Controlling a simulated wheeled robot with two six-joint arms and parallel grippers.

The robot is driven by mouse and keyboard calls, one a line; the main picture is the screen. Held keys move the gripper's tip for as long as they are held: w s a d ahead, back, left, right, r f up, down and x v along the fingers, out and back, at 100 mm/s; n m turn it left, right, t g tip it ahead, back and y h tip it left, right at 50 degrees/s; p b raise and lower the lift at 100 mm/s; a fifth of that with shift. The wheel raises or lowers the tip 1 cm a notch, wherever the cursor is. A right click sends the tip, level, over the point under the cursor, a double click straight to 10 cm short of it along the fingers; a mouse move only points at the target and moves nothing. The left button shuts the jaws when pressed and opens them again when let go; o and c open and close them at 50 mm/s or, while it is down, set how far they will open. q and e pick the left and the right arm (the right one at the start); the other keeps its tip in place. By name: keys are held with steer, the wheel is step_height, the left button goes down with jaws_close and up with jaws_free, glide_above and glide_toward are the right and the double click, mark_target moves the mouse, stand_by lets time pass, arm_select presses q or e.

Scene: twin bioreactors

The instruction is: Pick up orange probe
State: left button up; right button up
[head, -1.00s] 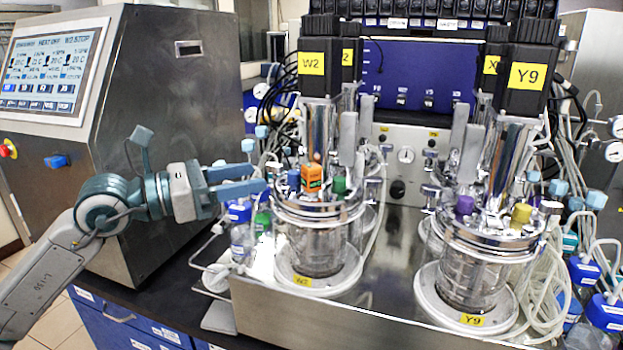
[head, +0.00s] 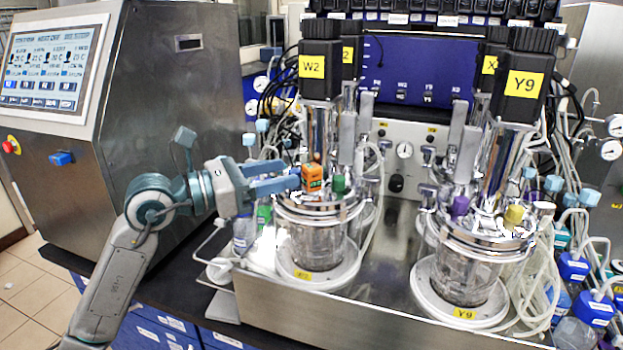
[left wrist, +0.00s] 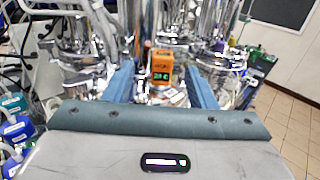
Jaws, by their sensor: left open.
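The orange probe (head: 312,177) is a small box-shaped orange head with a green patch on its front. It stands upright on the lid of the vessel labelled W2 (head: 318,247). My left gripper (head: 288,176) comes in from the left, open, with its blue fingertips close to the probe's left side. In the left wrist view, the orange probe (left wrist: 162,65) shows ahead in the gap between the two fingers (left wrist: 161,82). I cannot tell whether the fingertips reach alongside it. My right gripper is not in view.
A green cap (head: 339,184) is right beside the probe, and a metal column with a black motor (head: 321,72) rises behind. The Y9 vessel (head: 468,270) stands to the right, with a purple cap (head: 459,206) and a yellow cap (head: 514,216). A control cabinet (head: 165,110) stands at left.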

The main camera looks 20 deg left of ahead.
mark_target(305, 171)
arm_select(q)
steer(key=p+x, duration=0.1)
steer(key=x, duration=0.1)
steer(key=shift+d+p, duration=0.35)
steer(key=shift+d, duration=0.05)
steer(key=shift+p+x, duration=0.35)
steer(key=shift+x, duration=0.6)
steer(key=shift+f, duration=0.15)
steer(key=shift+c, duration=0.2)
steer(key=c, duration=1.1)
